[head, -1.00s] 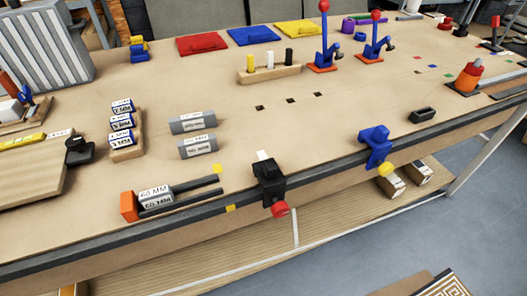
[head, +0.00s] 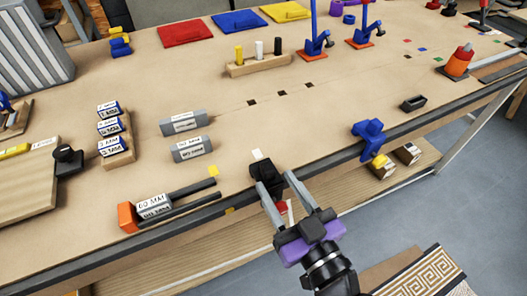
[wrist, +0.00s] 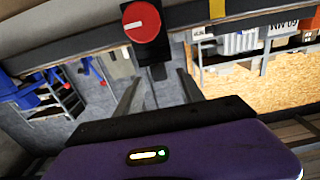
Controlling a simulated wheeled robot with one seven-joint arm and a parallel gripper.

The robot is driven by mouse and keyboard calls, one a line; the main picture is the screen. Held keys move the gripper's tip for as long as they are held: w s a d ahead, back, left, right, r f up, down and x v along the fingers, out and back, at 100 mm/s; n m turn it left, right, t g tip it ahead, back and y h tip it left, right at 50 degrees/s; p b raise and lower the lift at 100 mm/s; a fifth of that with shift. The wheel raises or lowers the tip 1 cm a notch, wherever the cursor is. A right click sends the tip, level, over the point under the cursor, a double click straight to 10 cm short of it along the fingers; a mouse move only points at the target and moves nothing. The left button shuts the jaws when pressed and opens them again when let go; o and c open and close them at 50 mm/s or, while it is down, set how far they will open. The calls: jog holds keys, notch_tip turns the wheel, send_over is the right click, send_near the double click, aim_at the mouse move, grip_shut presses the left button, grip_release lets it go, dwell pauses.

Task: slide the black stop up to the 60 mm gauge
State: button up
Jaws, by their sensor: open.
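The black stop (head: 262,172) sits on the dark rail at the table's front edge, with a white mark on top. Its red knob (wrist: 141,22) faces the wrist camera; in the head view it is mostly hidden by my gripper. The 60 mm gauge (head: 154,206) is a grey labelled block lying left of the stop, against an orange end block (head: 127,218). A clear gap separates gauge and stop. My gripper (head: 276,181) is open and empty, its fingers pointing towards the stop from the front. In the wrist view the fingertips (wrist: 158,76) are below the knob.
Two dark bars (head: 192,200) run from the gauge towards the stop. A blue clamp (head: 369,137) with a yellow knob is on the rail to the right. Two grey gauge blocks (head: 193,148) lie behind. The rail between gauge and stop looks clear.

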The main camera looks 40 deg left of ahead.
jog(key=p+x, duration=0.2)
jog(key=x, duration=0.6)
jog(key=shift+f, duration=0.15)
grip_shut()
jog(key=shift+w, duration=0.1)
dwell(1.1)
